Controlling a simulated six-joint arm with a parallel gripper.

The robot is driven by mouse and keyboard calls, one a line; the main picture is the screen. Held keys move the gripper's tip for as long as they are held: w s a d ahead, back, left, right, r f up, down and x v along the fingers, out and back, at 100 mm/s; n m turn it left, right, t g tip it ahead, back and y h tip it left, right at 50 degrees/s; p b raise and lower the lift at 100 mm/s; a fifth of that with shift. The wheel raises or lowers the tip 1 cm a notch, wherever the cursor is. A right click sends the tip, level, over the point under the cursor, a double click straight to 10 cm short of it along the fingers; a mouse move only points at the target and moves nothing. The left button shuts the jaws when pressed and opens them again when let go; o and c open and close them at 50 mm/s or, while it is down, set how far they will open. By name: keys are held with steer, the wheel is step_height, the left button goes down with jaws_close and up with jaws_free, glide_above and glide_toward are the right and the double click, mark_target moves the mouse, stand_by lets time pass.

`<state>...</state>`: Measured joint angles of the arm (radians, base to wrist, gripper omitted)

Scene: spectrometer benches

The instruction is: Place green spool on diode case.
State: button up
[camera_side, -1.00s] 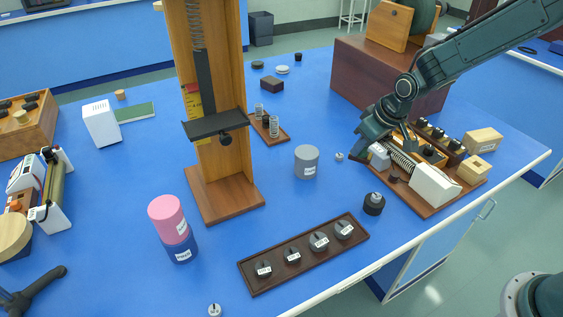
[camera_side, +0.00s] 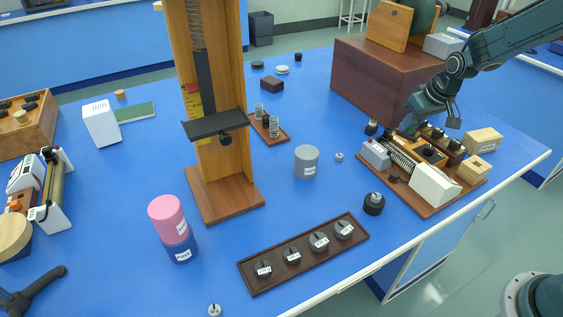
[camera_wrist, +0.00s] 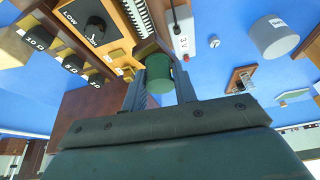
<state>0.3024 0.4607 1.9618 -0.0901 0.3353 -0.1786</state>
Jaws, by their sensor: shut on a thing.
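My gripper (camera_wrist: 160,90) is shut on the green spool (camera_wrist: 158,72), which sits between the two fingers in the wrist view. In the side view my gripper (camera_side: 411,127) is at the back edge of the wooden circuit board (camera_side: 427,210), in front of the large dark red box (camera_side: 385,85). I cannot make out the spool there. No label in view says diode case, so I cannot tell which thing it is. A small dark brown box (camera_side: 272,84) lies at the back of the blue table.
Around my gripper are a grey 3 V box (camera_side: 376,153), labelled resistor blocks (camera_wrist: 72,64) and a black knob (camera_wrist: 95,30). A grey cylinder (camera_side: 306,161) and a black weight (camera_side: 374,204) stand left of the board.

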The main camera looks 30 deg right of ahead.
steer(key=s+d+r+m, duration=0.15)
steer(key=d+r, duration=0.35)
steer(key=d, duration=0.6)
steer(key=s+d+r+m+h, duration=0.15)
steer(key=d+r, duration=0.25)
steer(key=d, duration=0.8)
steer(key=s+d+r+m, duration=0.1)
steer(key=s+d+r, duration=0.3)
steer(key=d, duration=0.7)
glide_above(482, 130)
steer(key=s+a, duration=0.1)
steer(key=s, duration=0.1)
steer(key=shift+f, duration=9.65)
steer(key=shift+f, duration=0.15)
steer(key=o, duration=1)
steer(key=v, duration=1.2)
steer(key=shift+w+r, duration=0.2)
